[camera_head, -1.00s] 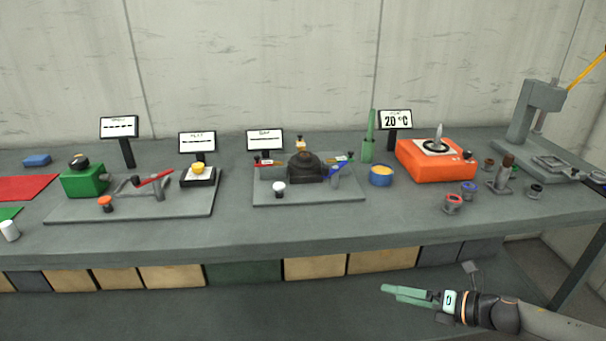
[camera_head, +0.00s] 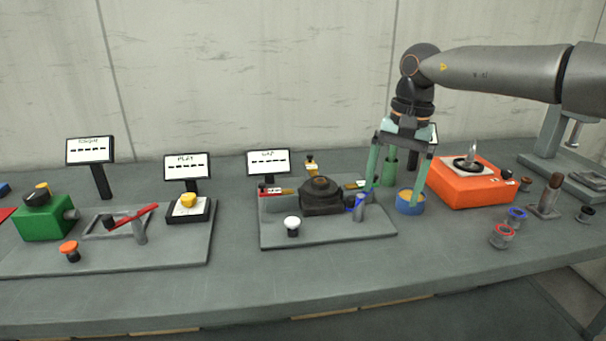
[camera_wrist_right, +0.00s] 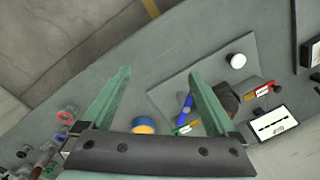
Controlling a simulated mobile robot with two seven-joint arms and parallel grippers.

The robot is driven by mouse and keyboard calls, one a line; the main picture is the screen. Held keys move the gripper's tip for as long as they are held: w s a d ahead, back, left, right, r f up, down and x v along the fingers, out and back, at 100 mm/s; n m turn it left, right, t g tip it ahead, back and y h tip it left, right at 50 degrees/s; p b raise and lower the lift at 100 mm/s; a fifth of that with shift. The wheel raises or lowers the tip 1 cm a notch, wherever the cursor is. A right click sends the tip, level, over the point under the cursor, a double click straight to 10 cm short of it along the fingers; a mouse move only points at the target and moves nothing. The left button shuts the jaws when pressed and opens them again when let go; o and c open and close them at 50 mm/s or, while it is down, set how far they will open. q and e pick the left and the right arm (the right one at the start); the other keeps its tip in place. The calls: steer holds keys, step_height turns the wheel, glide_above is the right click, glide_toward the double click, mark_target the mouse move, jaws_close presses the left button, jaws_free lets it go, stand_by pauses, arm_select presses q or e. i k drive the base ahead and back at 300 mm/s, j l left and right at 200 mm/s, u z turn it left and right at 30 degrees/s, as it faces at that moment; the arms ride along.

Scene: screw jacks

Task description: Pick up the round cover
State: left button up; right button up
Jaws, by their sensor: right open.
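My right gripper (camera_head: 392,195) hangs over the bench with its two green fingers spread and nothing between them. In the right wrist view the open fingers (camera_wrist_right: 159,74) point toward the bench. A dark, round, domed piece (camera_head: 320,188) sits on the middle grey plate, left of the gripper. A round blue pot with a yellow top (camera_head: 410,208) stands on the bench beside the right fingertip and also shows in the wrist view (camera_wrist_right: 143,126). I cannot tell for certain which of these is the round cover. My left gripper is out of view.
A white-topped knob (camera_head: 292,225) stands on the middle plate. The bench front is clear.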

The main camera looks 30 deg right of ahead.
mark_target(309, 187)
steer(key=i, duration=0.85)
